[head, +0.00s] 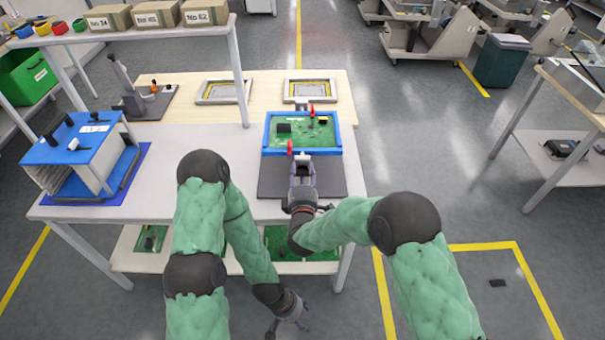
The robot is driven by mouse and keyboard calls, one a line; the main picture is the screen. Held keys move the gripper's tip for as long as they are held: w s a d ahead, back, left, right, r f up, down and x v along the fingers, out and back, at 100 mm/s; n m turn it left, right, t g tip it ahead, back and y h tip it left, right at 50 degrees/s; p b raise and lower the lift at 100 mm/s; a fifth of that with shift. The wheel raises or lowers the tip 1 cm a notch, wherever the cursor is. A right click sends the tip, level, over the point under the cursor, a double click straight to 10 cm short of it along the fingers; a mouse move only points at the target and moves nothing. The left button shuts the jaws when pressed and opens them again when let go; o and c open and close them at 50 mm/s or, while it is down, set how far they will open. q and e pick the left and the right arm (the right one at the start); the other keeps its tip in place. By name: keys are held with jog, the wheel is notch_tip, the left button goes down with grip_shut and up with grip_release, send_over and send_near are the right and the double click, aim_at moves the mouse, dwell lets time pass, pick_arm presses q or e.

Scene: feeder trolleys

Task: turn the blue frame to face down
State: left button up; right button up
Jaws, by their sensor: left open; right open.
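The blue frame (267,133) lies on a dark mat at the right part of the table. It holds a green circuit board (318,132) with dark parts, face up. One red clip (311,109) is at its far edge and another (290,147) at its near edge. My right gripper (302,160) is open at the frame's near edge; whether it touches the rim cannot be told. My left gripper (288,327) is open and empty, low in front of the table, away from the frame.
The dark mat (272,180) lies under the frame. Two grey-yellow frames (224,91) (310,90) lie behind it. A blue-topped fixture (75,145) stands at left, below a shelf with boxes (157,14). Green boards lie on the lower shelf (190,258). The table middle is clear.

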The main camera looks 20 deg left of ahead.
jog(key=shift+w, duration=0.2)
grip_shut()
dwell(0.3)
